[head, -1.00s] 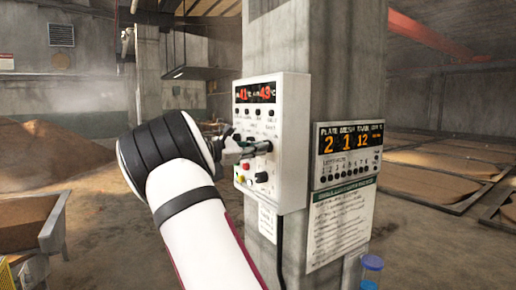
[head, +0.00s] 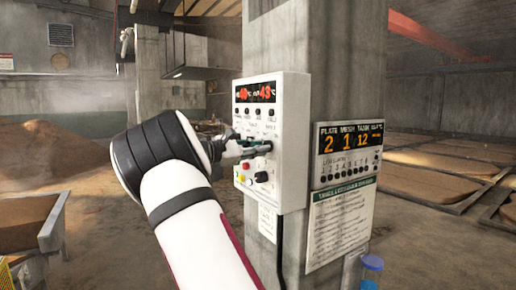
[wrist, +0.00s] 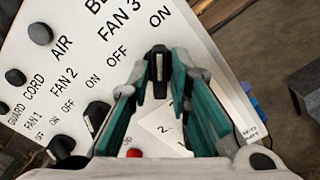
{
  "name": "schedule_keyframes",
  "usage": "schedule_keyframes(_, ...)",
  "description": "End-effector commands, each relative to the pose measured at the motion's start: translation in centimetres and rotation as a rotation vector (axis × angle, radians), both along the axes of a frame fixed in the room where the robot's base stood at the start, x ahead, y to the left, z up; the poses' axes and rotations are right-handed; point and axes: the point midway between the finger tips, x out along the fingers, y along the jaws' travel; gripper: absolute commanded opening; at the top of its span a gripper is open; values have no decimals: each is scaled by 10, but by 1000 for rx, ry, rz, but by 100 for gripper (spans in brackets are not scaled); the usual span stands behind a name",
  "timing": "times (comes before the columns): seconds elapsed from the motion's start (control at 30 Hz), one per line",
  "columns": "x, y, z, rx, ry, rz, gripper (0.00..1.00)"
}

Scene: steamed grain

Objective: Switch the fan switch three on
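The white control box (head: 292,130) is mounted on the concrete pillar. In the wrist view its panel (wrist: 72,40) carries FAN 1, FAN 2 and FAN 3 labels, each with OFF and ON marks. The black fan switch three (wrist: 158,68) is beneath the FAN 3 label, between the tips of my teal-fingered gripper (wrist: 160,85). The fingers are apart, one on each side of the switch; I cannot tell whether they touch it. The fan 2 switch (wrist: 96,116) is to the left. In the head view my gripper (head: 251,147) is at the box front, partly hidden by my arm.
A red button (wrist: 134,153) is below the fingers. A second display panel (head: 347,148) and a notice sheet (head: 338,225) are on the pillar's right face. A grain bin (head: 28,225) stands at left.

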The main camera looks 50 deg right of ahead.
Motion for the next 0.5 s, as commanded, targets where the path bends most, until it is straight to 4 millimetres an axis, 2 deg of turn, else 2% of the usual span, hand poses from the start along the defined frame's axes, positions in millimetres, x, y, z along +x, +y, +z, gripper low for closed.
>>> schedule_keyframes(0.33,0,1,0,-1,2,0,32)
schedule_keyframes(0.5,4,15,0,-1,2,2,32)
